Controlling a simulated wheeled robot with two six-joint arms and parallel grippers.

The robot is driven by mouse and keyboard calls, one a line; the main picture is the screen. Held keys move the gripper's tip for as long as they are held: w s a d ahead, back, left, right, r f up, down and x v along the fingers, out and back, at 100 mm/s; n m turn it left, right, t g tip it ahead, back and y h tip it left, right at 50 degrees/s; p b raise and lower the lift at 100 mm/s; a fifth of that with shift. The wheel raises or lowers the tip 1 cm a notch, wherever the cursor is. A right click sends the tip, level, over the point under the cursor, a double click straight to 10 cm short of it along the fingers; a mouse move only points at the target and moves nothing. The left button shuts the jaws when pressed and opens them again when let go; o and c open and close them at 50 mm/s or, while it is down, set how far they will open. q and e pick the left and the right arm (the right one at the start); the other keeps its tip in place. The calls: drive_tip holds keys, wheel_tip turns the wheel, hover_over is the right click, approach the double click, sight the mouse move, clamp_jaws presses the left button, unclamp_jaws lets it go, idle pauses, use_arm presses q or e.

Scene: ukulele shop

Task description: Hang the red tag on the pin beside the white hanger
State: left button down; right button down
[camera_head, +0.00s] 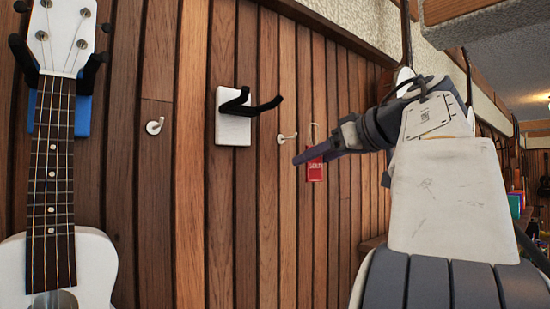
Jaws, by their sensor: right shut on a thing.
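The white hanger (233,128), a white plate with two black prongs, is mounted on the wooden wall and holds nothing. A small white pin (286,138) sticks out of the wall just right of it. Another white pin (154,126) is on its left, farther off. The red tag (315,171) hangs upright with a pale loop above it, right of the right-hand pin and apart from it. My right gripper (308,156) comes from the right and is shut on the red tag, covering part of it. My left gripper is not in view.
A white ukulele (52,150) hangs at the left on a blue hanger (82,116) with black prongs. Shop shelves with colourful items show at the far right.

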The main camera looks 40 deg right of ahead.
drive_tip(key=shift+r+x, duration=0.15)
drive_tip(key=shift+x, duration=0.7)
drive_tip(key=shift+r+x, duration=0.15)
drive_tip(key=shift+x, duration=0.7)
drive_tip(key=shift+r+x, duration=0.2)
drive_tip(key=shift+x, duration=1.55)
drive_tip(key=shift+f, duration=0.25)
drive_tip(key=shift+c, duration=0.7)
unclamp_jaws()
drive_tip(key=shift+s, duration=0.1)
drive_tip(key=b, duration=0.2)
approach(280, 171)
drive_tip(key=shift+v, duration=2.15)
